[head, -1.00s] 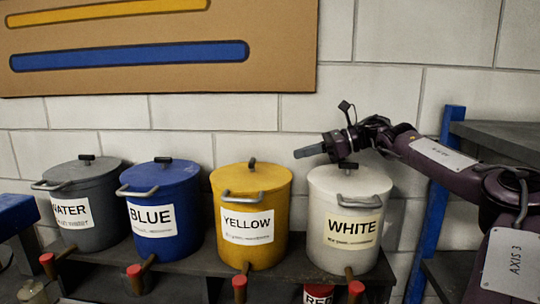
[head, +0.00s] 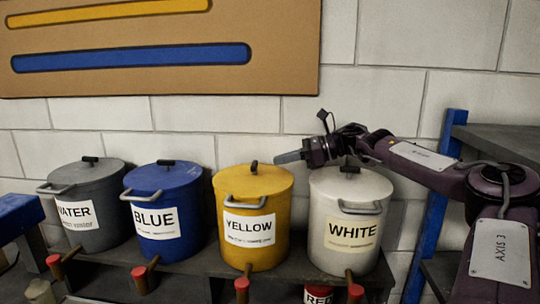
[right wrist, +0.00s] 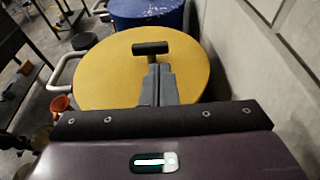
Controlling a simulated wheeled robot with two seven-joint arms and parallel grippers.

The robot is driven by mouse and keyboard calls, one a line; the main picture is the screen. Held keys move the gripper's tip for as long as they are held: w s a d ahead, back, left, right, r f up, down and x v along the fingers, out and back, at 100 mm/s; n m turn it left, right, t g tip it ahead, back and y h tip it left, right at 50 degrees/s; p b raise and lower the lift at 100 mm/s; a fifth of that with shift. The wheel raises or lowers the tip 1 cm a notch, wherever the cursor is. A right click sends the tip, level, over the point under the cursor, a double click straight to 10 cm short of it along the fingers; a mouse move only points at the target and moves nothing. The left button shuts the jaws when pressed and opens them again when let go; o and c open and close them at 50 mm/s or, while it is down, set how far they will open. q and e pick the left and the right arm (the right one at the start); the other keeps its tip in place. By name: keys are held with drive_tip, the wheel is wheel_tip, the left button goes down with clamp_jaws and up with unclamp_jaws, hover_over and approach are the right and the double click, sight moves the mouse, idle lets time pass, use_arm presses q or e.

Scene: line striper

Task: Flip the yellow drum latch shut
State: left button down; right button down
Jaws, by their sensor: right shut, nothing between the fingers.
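The yellow drum (head: 252,245) stands on the dark shelf between the blue and white drums. Its lid (head: 235,180) is on, with a small dark latch or knob (head: 254,167) standing up from the top; I cannot tell its exact position. In the right wrist view the yellow lid (right wrist: 105,75) fills the middle and the dark crosspiece (right wrist: 150,48) lies just beyond my fingers. My right gripper (head: 277,158) is shut and empty, at the right edge of the yellow lid and pointing left toward the latch. Contact cannot be told. My left gripper is not in view.
The white drum (head: 352,240) stands under my right arm. The blue drum (head: 163,225) and grey water drum (head: 85,215) stand to the left. Red-capped spigots (head: 242,284) stick out in front. A block wall (head: 380,100) is close behind, and a blue post (head: 432,210) stands at right.

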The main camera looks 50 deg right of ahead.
sight(270, 172)
drive_tip(key=shift+p+x, duration=0.65)
drive_tip(key=shift+x, duration=1.4)
drive_tip(key=shift+d+f+b, duration=0.1)
drive_tip(key=shift+b, duration=0.45)
drive_tip(key=shift+w, duration=0.15)
